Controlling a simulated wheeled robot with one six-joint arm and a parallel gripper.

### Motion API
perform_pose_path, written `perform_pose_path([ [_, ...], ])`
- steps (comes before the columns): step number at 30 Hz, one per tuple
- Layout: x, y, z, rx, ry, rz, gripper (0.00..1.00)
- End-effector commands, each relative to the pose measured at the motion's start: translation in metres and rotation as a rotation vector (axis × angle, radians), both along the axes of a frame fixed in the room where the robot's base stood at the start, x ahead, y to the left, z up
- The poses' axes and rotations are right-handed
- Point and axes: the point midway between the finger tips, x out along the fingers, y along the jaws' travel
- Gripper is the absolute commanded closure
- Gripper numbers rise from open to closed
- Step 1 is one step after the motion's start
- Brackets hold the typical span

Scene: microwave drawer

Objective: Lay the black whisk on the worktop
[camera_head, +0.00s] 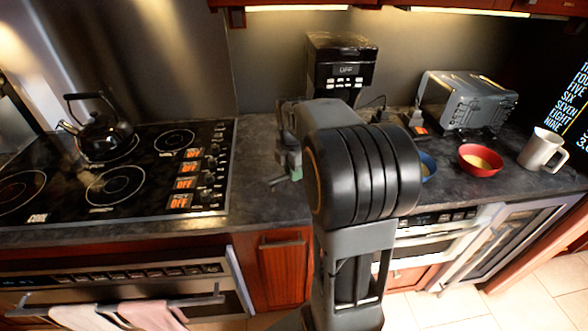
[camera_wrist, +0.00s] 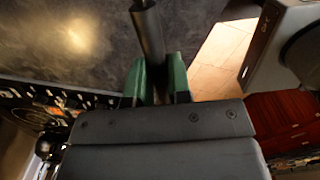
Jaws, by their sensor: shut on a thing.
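My gripper (camera_wrist: 157,78) is shut on the black whisk (camera_wrist: 149,33), and its green fingers press on both sides of the dark, rod-like part. In the wrist view the whisk extends up past the top edge, so its wire end does not show. In the head view my gripper (camera_head: 293,165) is over the dark stone worktop (camera_head: 262,200), right of the cooktop, and mostly behind my arm. The worktop also shows in the wrist view (camera_wrist: 75,45), left of the whisk. I cannot tell the whisk's height above it.
A cooktop (camera_head: 145,205) with a black kettle (camera_head: 100,135) is at the left. A coffee machine (camera_head: 340,65) stands behind. A toaster (camera_head: 465,100), red bowl (camera_head: 480,160), blue bowl (camera_head: 428,166) and mug (camera_head: 540,150) are at the right. Bare worktop lies beside the cooktop.

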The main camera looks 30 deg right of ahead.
Motion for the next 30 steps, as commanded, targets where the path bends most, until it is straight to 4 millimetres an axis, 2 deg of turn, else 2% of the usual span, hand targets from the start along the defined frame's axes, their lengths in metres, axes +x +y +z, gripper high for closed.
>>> perform_pose_path([
  [18,0.0,0.0,-0.063,0.0,0.0,0.001,1.0],
  [24,0.0,0.0,-0.075,0.0,-0.001,0.001,1.0],
  [30,0.0,0.0,-0.077,0.0,-0.001,0.001,1.0],
])
